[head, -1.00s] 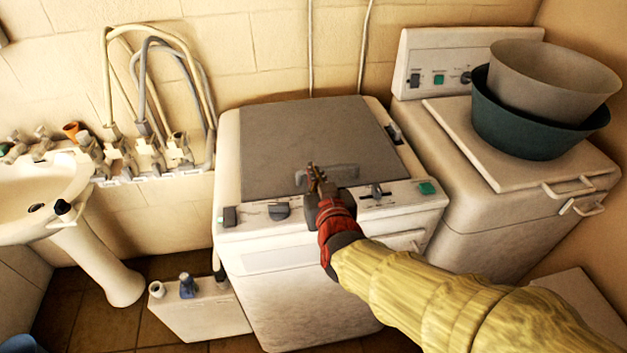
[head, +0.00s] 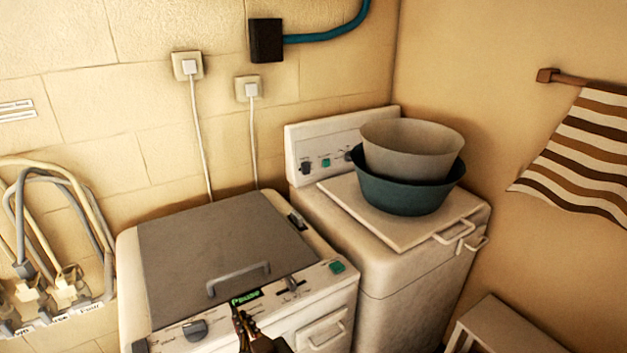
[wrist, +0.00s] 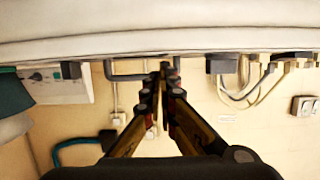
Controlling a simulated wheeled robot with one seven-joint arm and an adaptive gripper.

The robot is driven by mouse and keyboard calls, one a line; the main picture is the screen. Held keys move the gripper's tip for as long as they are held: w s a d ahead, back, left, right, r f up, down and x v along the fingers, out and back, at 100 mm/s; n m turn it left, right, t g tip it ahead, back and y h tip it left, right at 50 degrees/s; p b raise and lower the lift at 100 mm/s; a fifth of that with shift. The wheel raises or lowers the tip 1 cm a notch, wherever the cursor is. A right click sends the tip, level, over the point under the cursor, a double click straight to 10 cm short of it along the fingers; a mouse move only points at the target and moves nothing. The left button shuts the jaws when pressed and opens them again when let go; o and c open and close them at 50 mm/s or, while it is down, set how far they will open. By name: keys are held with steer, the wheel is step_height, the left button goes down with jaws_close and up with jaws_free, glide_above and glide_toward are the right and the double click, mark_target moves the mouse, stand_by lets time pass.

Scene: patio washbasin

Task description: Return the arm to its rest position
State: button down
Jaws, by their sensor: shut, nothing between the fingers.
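My gripper (head: 243,325) shows at the bottom edge of the head view, in front of the control panel of the left washing machine (head: 240,339). Most of my arm is out of that view. In the wrist view my gripper (wrist: 165,72) has its two fingers together at the tips, with nothing between them. The machine's grey lid (head: 205,240) is down, and its handle (head: 238,280) lies just beyond my gripper. A lit green display reading "Pause" (head: 246,298) shows on the panel. I cannot tell how far the fingertips are from the panel.
A second machine (head: 370,255) stands to the right with a grey tub (head: 412,148) nested in a green tub (head: 400,192) on top. Pipes and taps (head: 50,285) are on the left wall. A striped towel (head: 585,145) hangs right. A stool (head: 505,330) stands lower right.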

steer(key=d+r+m+g+h, duration=0.1)
steer(key=d+r+m+h, duration=0.1)
steer(key=d, duration=0.8)
steer(key=d+r+m+g+h, duration=0.1)
steer(key=d+r+h, duration=0.15)
steer(key=d, duration=0.75)
steer(key=s+d+m+g+h, duration=0.2)
steer(key=s+d, duration=0.4)
steer(key=d, duration=0.3)
steer(key=s+d+r+m+g+h, duration=0.1)
steer(key=s+d+m+g+h, duration=0.1)
steer(key=s+d, duration=0.5)
steer(key=shift+s+d+r, duration=0.15)
steer(key=shift+s+d, duration=0.15)
steer(key=shift+d, duration=0.95)
